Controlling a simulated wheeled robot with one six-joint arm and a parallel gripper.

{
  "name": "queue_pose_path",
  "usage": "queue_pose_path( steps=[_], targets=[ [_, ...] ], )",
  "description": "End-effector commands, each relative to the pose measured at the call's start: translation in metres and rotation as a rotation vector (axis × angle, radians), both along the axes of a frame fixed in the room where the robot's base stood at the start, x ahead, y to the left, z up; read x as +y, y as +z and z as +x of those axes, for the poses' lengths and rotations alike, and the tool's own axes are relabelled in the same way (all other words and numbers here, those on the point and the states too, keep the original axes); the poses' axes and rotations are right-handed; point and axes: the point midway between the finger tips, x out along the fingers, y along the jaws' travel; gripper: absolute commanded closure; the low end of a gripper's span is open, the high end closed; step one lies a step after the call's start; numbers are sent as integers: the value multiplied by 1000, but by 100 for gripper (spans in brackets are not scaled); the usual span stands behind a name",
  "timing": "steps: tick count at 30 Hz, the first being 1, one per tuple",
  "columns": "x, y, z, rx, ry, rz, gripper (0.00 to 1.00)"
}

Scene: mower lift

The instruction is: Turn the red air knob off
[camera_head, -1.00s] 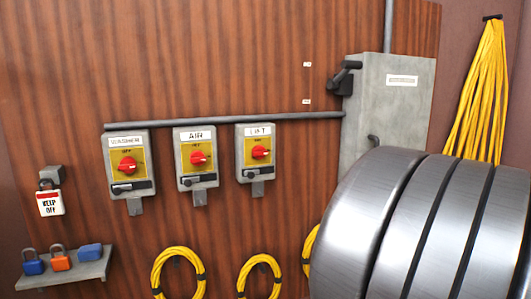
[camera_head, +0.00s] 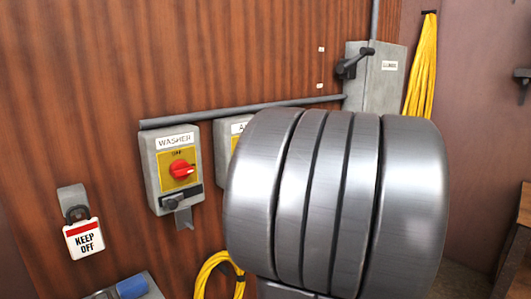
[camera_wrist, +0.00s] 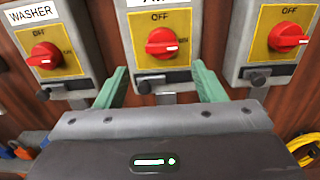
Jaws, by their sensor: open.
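The red air knob (camera_wrist: 163,43) is in the middle of the wrist view, on a yellow plate of a grey switch box with "OFF" printed above it. Its white mark points to the right. In the head view only the left edge of the air box (camera_head: 222,150) shows, and my arm hides its knob. My gripper (camera_wrist: 160,80) has two green fingers spread open, low in the picture on either side below the knob. They look empty and apart from it; the exact distance is hard to tell.
The washer box (camera_wrist: 44,50) stands left of the air box, and another switch box with a red knob (camera_wrist: 288,36) stands to the right. A grey pipe (camera_head: 240,108) runs above the boxes.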

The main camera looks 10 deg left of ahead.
Motion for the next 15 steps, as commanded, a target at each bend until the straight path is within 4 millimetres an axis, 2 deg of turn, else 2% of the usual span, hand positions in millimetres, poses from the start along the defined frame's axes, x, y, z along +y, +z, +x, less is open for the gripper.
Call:
queue_pose_path(
  steps=[9, 15],
  targets=[
    [47, 1, 35, 3, 3, 1, 37],
    [62, 1, 48, 1, 1, 1, 37]
  ],
)
